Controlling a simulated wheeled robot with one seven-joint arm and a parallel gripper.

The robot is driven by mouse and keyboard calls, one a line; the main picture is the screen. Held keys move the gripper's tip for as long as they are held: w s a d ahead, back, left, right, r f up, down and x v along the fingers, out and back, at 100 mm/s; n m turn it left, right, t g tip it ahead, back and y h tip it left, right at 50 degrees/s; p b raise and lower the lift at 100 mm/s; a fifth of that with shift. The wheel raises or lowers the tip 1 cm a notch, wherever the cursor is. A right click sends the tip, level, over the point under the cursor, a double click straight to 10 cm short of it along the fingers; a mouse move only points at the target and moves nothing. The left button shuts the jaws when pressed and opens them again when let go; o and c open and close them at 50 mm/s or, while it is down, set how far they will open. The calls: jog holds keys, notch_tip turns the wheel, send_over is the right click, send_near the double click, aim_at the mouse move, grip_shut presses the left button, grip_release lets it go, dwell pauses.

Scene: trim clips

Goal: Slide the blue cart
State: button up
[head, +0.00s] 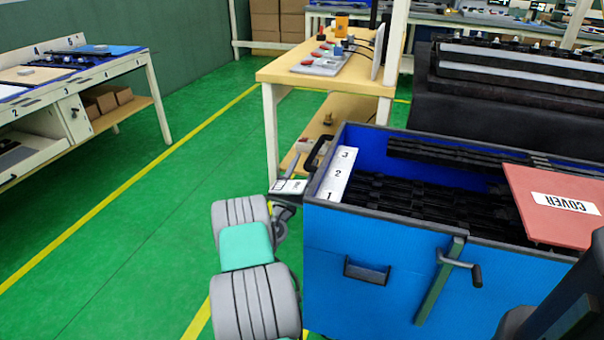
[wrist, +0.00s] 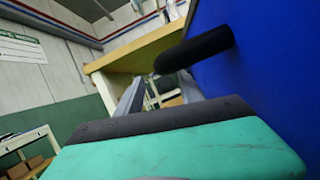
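The blue cart (head: 365,265) stands at the right in the head view, with a black handle (head: 318,150) on its left end. In the wrist view the cart's blue wall (wrist: 265,70) fills the right side, and the black handle (wrist: 195,48) juts from it. My gripper (head: 302,152) is beside that left end, close to the handle. In the wrist view my gripper (wrist: 158,82) shows two grey fingers standing apart, with the handle close to the right finger. I cannot tell whether they touch. My arm partly hides the floor by the cart.
The cart holds black trim strips (head: 430,205), a white numbered strip (head: 338,173) and a red cover board (head: 555,205). A wooden workbench (head: 290,70) stands just behind its left end. Another bench (head: 75,75) is at the far left. Green floor (head: 130,230) between is clear.

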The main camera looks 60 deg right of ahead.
jog(key=b+v, duration=0.2)
jog(key=v, duration=0.2)
jog(key=shift+a+f+b, duration=0.15)
jog(key=shift+a+b, duration=0.1)
jog(key=shift+b, duration=0.15)
